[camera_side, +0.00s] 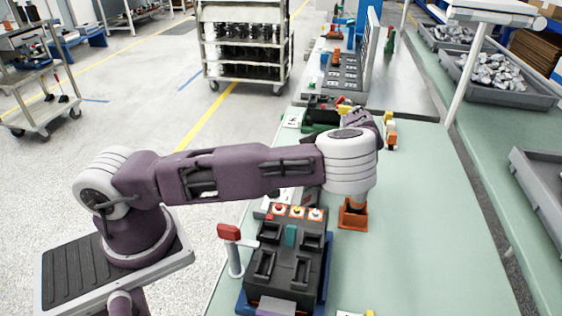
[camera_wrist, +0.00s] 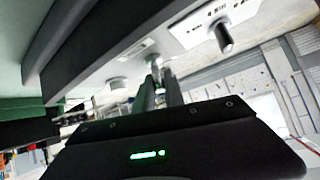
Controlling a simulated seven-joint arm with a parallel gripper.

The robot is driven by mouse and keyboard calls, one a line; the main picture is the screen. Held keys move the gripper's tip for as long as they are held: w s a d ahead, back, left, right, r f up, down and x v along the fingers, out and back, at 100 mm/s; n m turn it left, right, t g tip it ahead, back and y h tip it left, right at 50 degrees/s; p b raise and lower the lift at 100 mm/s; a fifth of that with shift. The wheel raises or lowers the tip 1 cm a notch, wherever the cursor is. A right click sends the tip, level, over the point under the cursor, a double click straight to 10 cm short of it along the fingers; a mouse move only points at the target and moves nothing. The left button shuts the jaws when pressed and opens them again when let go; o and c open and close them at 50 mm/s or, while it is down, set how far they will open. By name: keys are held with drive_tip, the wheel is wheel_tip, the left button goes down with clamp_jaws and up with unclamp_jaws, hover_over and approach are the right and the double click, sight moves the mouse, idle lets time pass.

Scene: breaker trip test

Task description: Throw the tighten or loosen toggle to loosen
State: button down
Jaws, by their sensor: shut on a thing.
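In the wrist view my gripper (camera_wrist: 158,84) points away from the camera with its two dark fingers close together. Their tips are closed around a small metallic toggle lever (camera_wrist: 155,66) below a pale panel (camera_wrist: 185,55). The fingers hide most of the lever, and I cannot read which way it is thrown. In the side view my arm reaches over the green bench, and its wrist blocks a clear sight of my gripper and the toggle.
A black knob (camera_wrist: 223,40) on a white labelled plate and a round white knob (camera_wrist: 118,83) flank the toggle. A dark bar (camera_wrist: 105,40) runs close on the left. A black fixture (camera_side: 288,262) with a red-topped post (camera_side: 230,233) and an orange holder (camera_side: 352,215) stand on the bench (camera_side: 440,240).

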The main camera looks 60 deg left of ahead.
drive_tip(key=shift+w+d+g+y, duration=0.15)
drive_tip(key=shift+w+g+y, duration=0.1)
drive_tip(key=shift+g+y, duration=0.35)
drive_tip(key=shift+f, duration=0.1)
drive_tip(key=c, duration=1.4)
unclamp_jaws()
drive_tip(key=shift+c, duration=0.2)
wheel_tip(320, 180, up, 10)
drive_tip(key=shift+r, duration=0.1)
